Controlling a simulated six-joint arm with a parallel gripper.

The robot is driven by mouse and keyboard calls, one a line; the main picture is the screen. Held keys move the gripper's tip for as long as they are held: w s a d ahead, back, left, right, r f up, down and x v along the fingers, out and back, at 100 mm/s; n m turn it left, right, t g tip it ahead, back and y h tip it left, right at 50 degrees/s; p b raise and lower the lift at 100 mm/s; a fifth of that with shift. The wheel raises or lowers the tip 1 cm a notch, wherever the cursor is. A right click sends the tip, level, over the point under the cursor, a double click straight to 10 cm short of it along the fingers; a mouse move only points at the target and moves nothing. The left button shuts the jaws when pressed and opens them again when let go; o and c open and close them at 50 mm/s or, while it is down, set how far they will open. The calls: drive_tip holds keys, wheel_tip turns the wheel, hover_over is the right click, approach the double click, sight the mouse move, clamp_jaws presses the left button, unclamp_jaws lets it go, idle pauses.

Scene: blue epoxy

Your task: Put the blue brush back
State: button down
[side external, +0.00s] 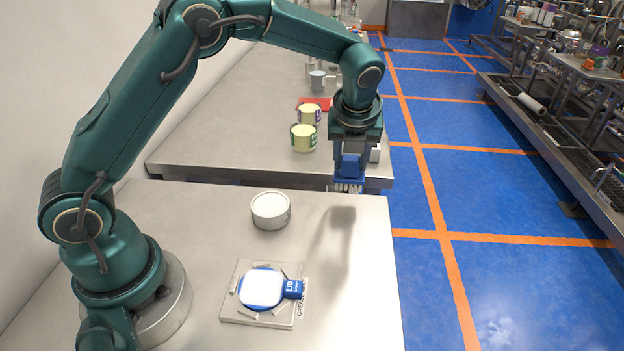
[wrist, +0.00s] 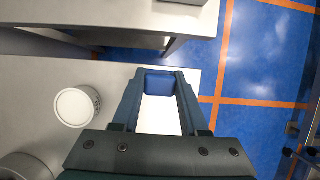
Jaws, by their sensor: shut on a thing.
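The blue brush (side external: 350,166) hangs from my gripper (side external: 351,150), with pale bristles pointing down. My gripper is shut on its blue body and holds it above the far right part of the near table. In the wrist view the blue body (wrist: 159,84) shows between the fingertips (wrist: 158,80); the bristles are hidden there. A round white tub (side external: 271,211) stands on the table to the left of the brush. It also shows in the wrist view (wrist: 75,107). A blue lid with a white top and a tab marked LID (side external: 292,289) lies on a square grey plate (side external: 240,312).
The near steel table (side external: 350,300) is clear on its right side, where the arm's shadow falls. A second table (side external: 230,140) behind a gap carries yellowish cans (side external: 303,138), a red item (side external: 316,103) and a grey cup (side external: 317,80). Blue floor lies to the right.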

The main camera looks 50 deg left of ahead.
sight(349, 175)
drive_tip(key=shift+f, duration=1.7)
drive_tip(key=shift+f, duration=0.1)
drive_tip(key=shift+c, duration=2.2)
unclamp_jaws()
drive_tip(key=v, duration=1.1)
drive_tip(key=s+a+r+n+t+h, duration=0.15)
drive_tip(key=s+r+n, duration=0.35)
drive_tip(key=s+n, duration=0.6)
drive_tip(key=s+f+n+h, duration=0.1)
drive_tip(key=s+f+n, duration=0.2)
drive_tip(key=s+n, duration=0.7)
drive_tip(key=n+t, duration=0.1)
drive_tip(key=n, duration=0.5)
drive_tip(key=shift+d+h, duration=0.25)
drive_tip(key=shift+h, duration=0.1)
